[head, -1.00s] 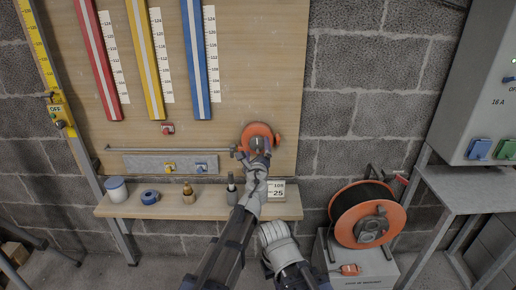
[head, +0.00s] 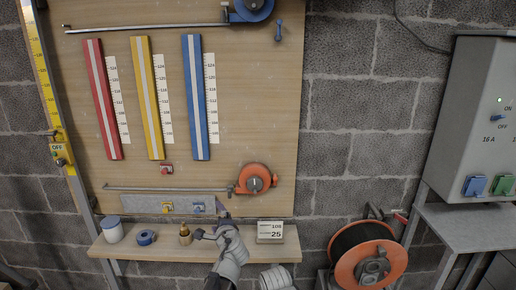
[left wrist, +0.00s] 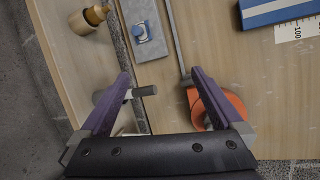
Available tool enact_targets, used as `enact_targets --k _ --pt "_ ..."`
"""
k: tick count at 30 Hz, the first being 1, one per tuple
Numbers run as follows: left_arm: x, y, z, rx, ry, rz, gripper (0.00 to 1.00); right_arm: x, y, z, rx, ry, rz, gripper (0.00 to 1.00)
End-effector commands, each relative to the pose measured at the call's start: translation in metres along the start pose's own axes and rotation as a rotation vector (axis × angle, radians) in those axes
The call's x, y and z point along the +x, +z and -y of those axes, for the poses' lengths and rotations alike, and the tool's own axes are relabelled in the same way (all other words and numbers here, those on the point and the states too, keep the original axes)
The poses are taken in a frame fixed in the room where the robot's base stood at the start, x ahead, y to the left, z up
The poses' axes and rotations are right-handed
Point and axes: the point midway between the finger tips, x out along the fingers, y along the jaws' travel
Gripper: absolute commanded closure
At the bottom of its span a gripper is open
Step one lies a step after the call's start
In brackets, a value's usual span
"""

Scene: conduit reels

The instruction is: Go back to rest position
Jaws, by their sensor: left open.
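My left gripper (head: 213,222) is open, in front of the shelf and below the lower orange reel (head: 255,179). In the left wrist view its two purple fingers (left wrist: 160,75) stand wide apart. A grey, dark-ended cylinder (left wrist: 145,91) shows between and behind them; I cannot tell how far behind. The orange reel (left wrist: 218,108) is partly hidden behind one finger and is not held. My right gripper is not in view.
The wooden shelf (head: 150,250) holds a white tub (head: 111,229), blue tape roll (head: 146,237), brass piece (head: 184,234) and number display (head: 270,231). A large orange cable reel (head: 366,255) and grey cabinet (head: 470,130) stand right. The wall between board and cabinet is clear.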

Motion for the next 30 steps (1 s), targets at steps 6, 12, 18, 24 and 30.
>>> enact_targets --k 6,12,18,24,30 --pt "-0.033 0.07 -0.127 -0.637 0.491 0.245 0.0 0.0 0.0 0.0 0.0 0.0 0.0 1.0" --pt "-0.08 0.074 -0.189 -0.957 0.801 0.398 0.0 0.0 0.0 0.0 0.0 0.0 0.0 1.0" --pt "-0.122 0.066 -0.22 -1.144 1.031 0.508 0.0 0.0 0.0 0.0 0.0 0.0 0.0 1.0" --pt "-0.164 0.056 -0.235 -1.279 1.241 0.602 0.0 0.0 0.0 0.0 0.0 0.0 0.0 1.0" --pt "-0.186 0.026 -0.233 -1.161 1.251 0.566 0.0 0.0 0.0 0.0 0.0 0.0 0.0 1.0"
